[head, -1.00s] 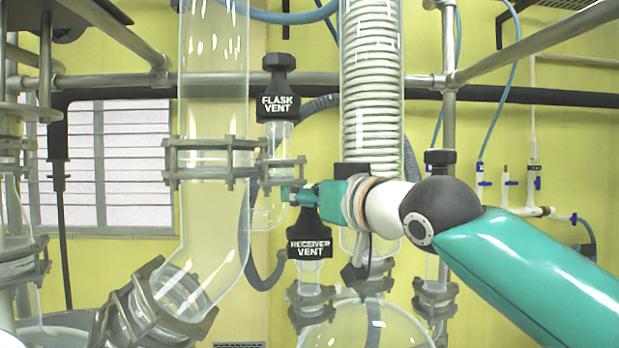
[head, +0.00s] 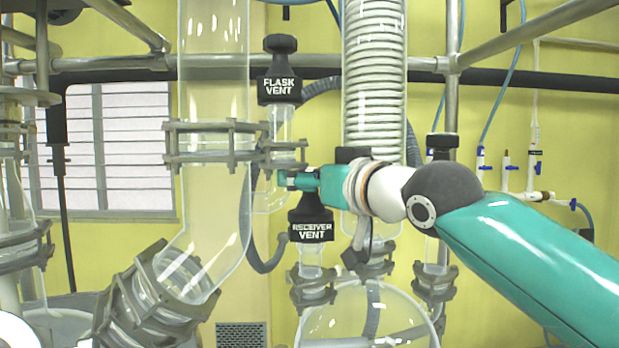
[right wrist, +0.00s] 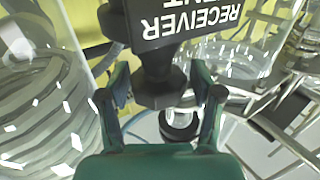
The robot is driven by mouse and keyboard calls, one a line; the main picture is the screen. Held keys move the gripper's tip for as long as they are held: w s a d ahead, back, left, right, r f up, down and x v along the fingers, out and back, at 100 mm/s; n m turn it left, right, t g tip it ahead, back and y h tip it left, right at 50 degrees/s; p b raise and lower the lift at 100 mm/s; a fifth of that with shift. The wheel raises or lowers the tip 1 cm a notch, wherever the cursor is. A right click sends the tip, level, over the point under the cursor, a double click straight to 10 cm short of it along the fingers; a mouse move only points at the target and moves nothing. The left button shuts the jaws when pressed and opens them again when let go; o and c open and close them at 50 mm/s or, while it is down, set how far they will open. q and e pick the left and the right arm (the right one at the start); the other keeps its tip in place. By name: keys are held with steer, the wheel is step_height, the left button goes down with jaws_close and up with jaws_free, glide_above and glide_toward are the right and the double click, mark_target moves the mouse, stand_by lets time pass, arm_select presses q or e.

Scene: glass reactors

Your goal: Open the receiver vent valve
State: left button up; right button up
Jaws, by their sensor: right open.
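The receiver vent valve (head: 311,230) has a black top with a white label and sits on a glass neck above the round glass receiver (head: 350,315). My right gripper (head: 290,181) is at the valve's upper end in the head view, its teal wrist coming from the right. In the right wrist view the picture is turned over, and the black valve (right wrist: 165,60) stands between the two spread fingers of my right gripper (right wrist: 162,98). I see a gap beside the valve's narrow part; contact is not clear. My left gripper is not in view.
The flask vent (head: 279,88), a similar black top, stands above and left of my right gripper. A wide glass pipe (head: 213,90) with a metal clamp is at the left. The coiled condenser (head: 373,80) is close behind my right wrist. Metal rails cross behind.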

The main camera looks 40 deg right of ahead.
steer(key=shift+a+f+m+h+b, duration=0.15)
steer(key=shift+m+h+b, duration=0.15)
steer(key=shift+h+b, duration=0.15)
steer(key=m+h+b, duration=0.1)
steer(key=h+b, duration=0.1)
steer(key=shift+f+m+h+b, duration=0.1)
steer(key=shift+m+h+b, duration=0.25)
steer(key=shift+m+b, duration=0.05)
steer(key=shift+m+g+h+b, duration=0.4)
steer(key=shift+m+h, duration=0.1)
steer(key=shift+h, duration=0.3)
steer(key=m+h, duration=0.1)
steer(key=m+g+h, duration=0.1)
steer(key=h, duration=0.1)
steer(key=shift+w+r, duration=0.1)
steer(key=shift+r, duration=0.15)
steer(key=m+g+h, duration=0.2)
steer(key=h, duration=0.1)
steer(key=shift+r+m+g, duration=0.1)
steer(key=shift+m+g, duration=0.2)
steer(key=shift+s+d, duration=0.2)
steer(key=shift+d, duration=0.05)
